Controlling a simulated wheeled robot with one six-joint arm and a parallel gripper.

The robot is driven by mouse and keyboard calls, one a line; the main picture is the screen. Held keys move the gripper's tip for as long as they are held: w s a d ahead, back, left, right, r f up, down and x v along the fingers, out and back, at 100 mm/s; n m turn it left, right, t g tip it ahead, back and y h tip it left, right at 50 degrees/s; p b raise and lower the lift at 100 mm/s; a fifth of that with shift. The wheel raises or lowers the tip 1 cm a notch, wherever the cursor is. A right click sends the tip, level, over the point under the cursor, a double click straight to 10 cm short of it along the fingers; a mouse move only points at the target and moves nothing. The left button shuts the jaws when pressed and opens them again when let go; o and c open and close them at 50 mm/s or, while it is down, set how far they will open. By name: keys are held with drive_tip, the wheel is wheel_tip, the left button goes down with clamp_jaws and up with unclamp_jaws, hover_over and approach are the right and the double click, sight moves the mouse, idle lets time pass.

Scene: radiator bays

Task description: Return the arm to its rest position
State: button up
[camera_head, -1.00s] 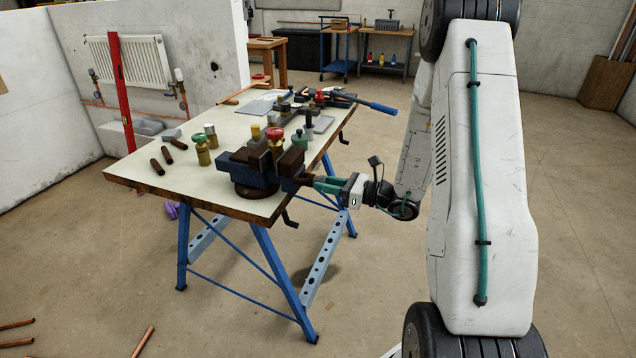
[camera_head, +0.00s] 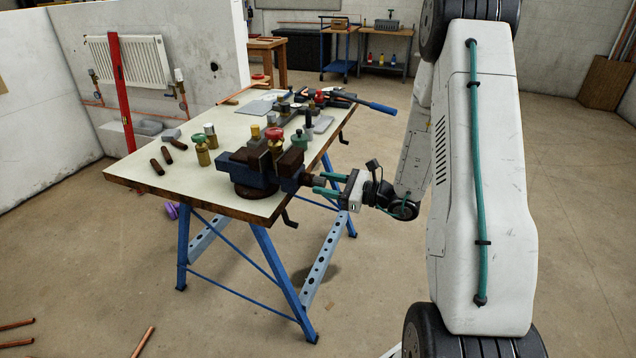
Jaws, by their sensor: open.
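My gripper (camera_head: 322,186) is at the right edge of the workbench, level with the vise. Its two green fingers are spread apart and point left at the brown end of the vise (camera_head: 262,172). I see nothing held between them. The brown end piece of the vise lies at or just beyond the fingertips; I cannot tell whether they touch it. My arm is bent, with its wrist low beside the bench and its large white link on the right of the view.
The workbench (camera_head: 135,173) carries valves with green and red caps, short copper pieces and several tools. A blue-handled tool (camera_head: 370,106) sticks out past its far right edge. A radiator (camera_head: 137,62) hangs on the wall behind. Copper pipes (camera_head: 143,342) lie on the floor at lower left.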

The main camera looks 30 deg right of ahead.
drive_tip(key=n, duration=0.7)
drive_tip(key=shift+n, duration=0.3)
drive_tip(key=n, duration=1.7)
drive_tip(key=shift+n, duration=0.4)
drive_tip(key=shift+w+a, duration=0.1)
drive_tip(key=shift+w, duration=0.05)
drive_tip(key=shift+c, duration=0.3)
